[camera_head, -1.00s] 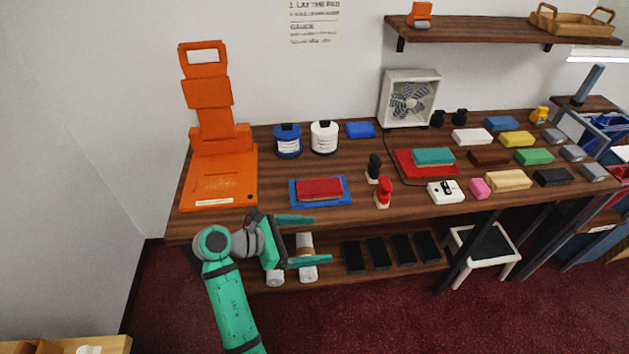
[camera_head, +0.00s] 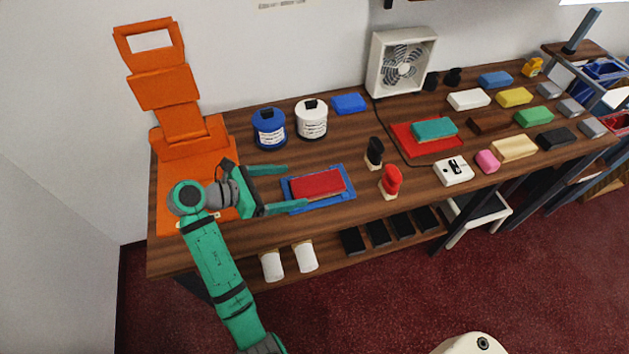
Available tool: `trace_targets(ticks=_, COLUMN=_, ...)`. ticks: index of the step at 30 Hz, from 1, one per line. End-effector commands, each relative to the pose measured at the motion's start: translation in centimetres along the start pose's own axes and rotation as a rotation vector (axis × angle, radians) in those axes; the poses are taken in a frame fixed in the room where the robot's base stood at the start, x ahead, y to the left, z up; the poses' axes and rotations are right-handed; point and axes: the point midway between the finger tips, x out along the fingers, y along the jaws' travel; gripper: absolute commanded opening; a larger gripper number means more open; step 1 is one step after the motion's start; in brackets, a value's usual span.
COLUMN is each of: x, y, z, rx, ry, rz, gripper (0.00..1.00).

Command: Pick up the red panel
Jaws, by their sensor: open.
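A flat red panel (camera_head: 318,185) lies on a blue tray (camera_head: 351,193) near the front left of the counter. My gripper (camera_head: 294,187) is open, with its teal fingers apart and pointing right at the left end of the red panel. In the picture the fingertips overlap the blue tray's left side; I cannot tell their height above it. Nothing is between the fingers that I can see holding. A second tray, red (camera_head: 408,140), lies farther right and bears a teal block (camera_head: 434,129).
An orange stand (camera_head: 181,122) rises behind my gripper. A blue jar (camera_head: 269,128) and a white jar (camera_head: 311,120) stand behind the tray. A black-topped stamp (camera_head: 374,153) and a red-topped one (camera_head: 391,181) stand close to its right. A fan (camera_head: 401,65) stands at the back.

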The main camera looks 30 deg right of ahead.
Motion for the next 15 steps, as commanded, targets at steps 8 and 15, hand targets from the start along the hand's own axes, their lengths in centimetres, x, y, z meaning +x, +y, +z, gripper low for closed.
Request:
trace_targets(ticks=8, x=3.0, y=0.0, z=0.0, rx=-0.001, ry=0.000, rz=0.000, gripper=0.86)
trace_targets(ticks=15, x=5.4, y=-0.3, z=-0.1, rx=-0.001, ry=0.001, rz=-0.002, gripper=0.86)
